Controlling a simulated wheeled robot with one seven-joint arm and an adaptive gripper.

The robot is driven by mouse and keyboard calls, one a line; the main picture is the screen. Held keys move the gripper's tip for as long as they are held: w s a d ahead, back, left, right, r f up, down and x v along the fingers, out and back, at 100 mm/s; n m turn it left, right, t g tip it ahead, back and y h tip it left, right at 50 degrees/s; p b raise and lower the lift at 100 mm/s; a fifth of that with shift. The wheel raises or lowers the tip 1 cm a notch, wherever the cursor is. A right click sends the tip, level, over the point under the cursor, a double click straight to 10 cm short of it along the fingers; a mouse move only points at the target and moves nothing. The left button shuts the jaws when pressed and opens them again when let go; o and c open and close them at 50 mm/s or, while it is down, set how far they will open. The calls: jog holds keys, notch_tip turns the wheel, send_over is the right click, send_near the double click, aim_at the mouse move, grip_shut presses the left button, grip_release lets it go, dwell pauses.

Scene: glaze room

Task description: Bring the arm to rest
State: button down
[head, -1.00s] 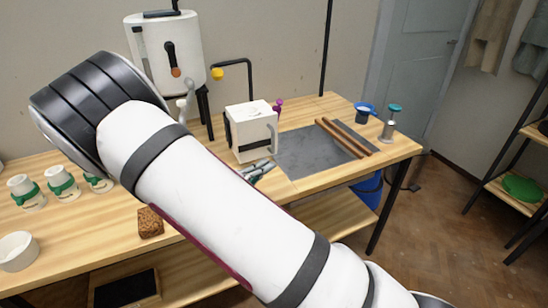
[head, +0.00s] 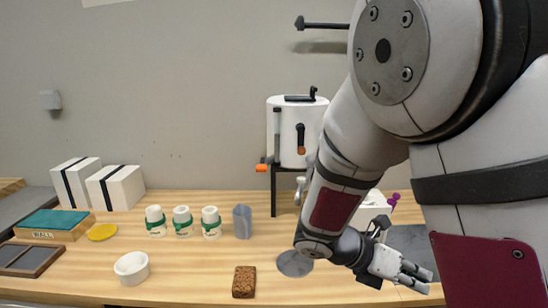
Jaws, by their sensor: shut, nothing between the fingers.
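My arm comes down from the upper right and bends at a joint over the right part of the workbench. My gripper (head: 416,276) is at the lower right, over the bench's front part and pointing right and down. It is small in this view; its fingers look shut and hold nothing. A white box-shaped thing (head: 372,207) stands behind it, partly hidden by my arm. The dark grey mat (head: 410,238) shows only in part behind my gripper and arm.
On the wooden bench (head: 200,265) stand several green-and-white jars (head: 183,221), a grey cup (head: 242,222), a white bowl (head: 132,268), a brown block (head: 244,281) and a grey disc (head: 294,263). A white tank (head: 290,120) stands behind. Two striped boxes (head: 117,187) are left.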

jog(key=s+a+r+m+t+y+p, duration=0.1)
jog(key=s+a+r+m+y, duration=0.3)
jog(key=s+m, duration=0.5)
jog(key=s+a+r+m+t+y+p, duration=0.1)
jog(key=s+a+r+m+t+y, duration=0.2)
jog(key=s+r+m+y, duration=0.5)
jog(key=shift+s+a+r+m+p, duration=0.35)
jog(key=shift+s+a+r+m, duration=0.7)
jog(key=shift+m, duration=3.05)
jog(key=shift+d+f, duration=0.1)
jog(key=shift+d, duration=0.1)
